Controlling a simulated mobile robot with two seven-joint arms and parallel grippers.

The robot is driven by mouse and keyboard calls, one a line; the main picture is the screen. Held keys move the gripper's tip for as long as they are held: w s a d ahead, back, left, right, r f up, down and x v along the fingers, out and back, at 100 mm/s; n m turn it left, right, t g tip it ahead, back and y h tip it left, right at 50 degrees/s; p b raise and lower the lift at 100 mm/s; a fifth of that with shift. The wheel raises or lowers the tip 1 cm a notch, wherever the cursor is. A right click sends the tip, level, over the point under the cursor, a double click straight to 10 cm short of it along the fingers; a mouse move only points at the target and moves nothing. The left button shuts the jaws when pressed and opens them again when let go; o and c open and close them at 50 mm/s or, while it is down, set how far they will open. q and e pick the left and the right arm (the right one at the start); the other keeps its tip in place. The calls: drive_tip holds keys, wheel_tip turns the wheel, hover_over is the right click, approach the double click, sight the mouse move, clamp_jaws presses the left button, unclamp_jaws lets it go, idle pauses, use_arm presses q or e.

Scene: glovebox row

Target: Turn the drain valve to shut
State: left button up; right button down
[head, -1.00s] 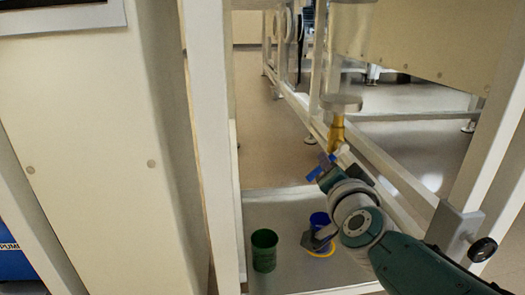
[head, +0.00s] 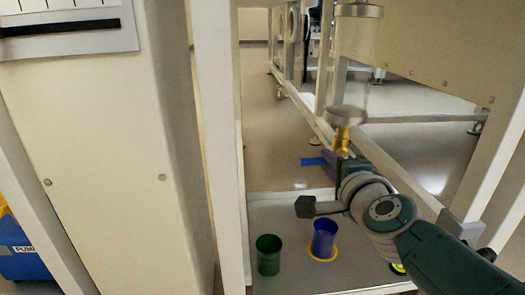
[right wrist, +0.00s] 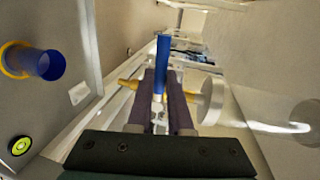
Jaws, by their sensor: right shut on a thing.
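The drain valve is a brass body (head: 341,138) below a clear cylinder with a metal end cap (head: 346,115). Its blue lever handle (head: 314,161) points left, roughly level, across the upright brass body. My right gripper (head: 331,163) is at the handle, below the brass body. In the right wrist view, my dark fingers (right wrist: 161,98) are shut on the blue handle (right wrist: 163,68), which sticks out past the tips. The brass body (right wrist: 128,86) runs crosswise behind the fingers, partly hidden by them. My left gripper is not in view.
A blue cup (head: 323,235) stands on a yellow ring (head: 336,254) in a grey tray (head: 290,213) below the valve. A green cup (head: 268,255) stands to its left. White frame posts (head: 219,150) and a rail (head: 390,175) border the space.

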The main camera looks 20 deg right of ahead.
drive_tip(key=shift+r, duration=0.2)
idle(0.4)
drive_tip(key=c, duration=0.8)
unclamp_jaws()
drive_tip(key=shift+f, duration=0.1)
drive_tip(key=shift+c, duration=0.2)
drive_tip(key=p+v, duration=0.5)
drive_tip(key=v, duration=0.5)
